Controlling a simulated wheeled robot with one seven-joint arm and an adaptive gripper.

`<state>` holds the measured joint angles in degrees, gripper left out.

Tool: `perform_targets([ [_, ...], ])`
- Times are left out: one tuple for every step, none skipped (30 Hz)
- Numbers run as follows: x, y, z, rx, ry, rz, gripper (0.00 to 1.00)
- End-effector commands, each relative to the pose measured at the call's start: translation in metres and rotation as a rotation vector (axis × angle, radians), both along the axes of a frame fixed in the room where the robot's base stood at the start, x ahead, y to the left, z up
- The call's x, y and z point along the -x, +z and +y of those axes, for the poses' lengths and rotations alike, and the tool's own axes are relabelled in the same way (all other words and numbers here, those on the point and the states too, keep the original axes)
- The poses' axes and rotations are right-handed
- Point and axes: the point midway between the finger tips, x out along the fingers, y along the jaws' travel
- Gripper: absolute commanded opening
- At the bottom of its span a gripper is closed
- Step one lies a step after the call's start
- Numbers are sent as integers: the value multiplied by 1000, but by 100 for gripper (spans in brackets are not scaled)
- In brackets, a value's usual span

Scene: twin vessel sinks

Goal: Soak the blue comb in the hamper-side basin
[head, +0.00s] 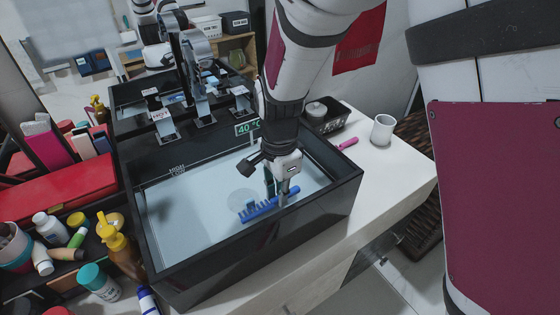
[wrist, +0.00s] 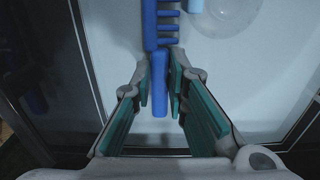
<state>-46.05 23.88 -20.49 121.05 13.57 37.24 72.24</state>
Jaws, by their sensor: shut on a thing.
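The blue comb (head: 258,212) is inside the near black-walled basin (head: 325,205), low over its pale floor. This basin is the one nearest the dark woven hamper (head: 421,205). My gripper (head: 279,193) reaches down into the basin and is shut on the comb's handle end. In the wrist view the comb (wrist: 160,85) runs between the teal-lined fingers (wrist: 161,90), with its teeth towards the top right. I cannot tell whether the comb touches the basin floor. A faint round disc (head: 240,195) shows in the basin beside the comb.
The basin walls stand close around my gripper. A green display reading 40 (head: 246,127) is at the back rim. A white cup (head: 383,129) and a pink item (head: 347,143) sit on the right counter. Bottles, including an amber pump bottle (head: 118,245), crowd the left.

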Motion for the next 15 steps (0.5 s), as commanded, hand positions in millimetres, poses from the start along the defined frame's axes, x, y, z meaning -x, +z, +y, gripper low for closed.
perform_targets([
  [0,14,1,-3,0,-4,0],
  [0,20,0,-3,1,-4,0],
  [0,28,0,-3,1,-4,0],
  [0,34,0,-2,0,-3,0],
  [0,39,1,-3,0,-4,0],
  [0,46,1,-3,0,-4,0],
  [0,51,0,-3,1,-4,0],
  [0,55,0,-2,1,-3,0],
  [0,60,0,-1,1,-2,0],
  [0,63,0,-2,1,-2,0],
  [0,67,0,-2,0,-2,0],
  [0,72,0,-2,0,-2,0],
  [0,76,0,-1,0,-2,0],
  [0,80,0,-1,0,-2,0],
  [1,85,0,0,0,-2,0],
])
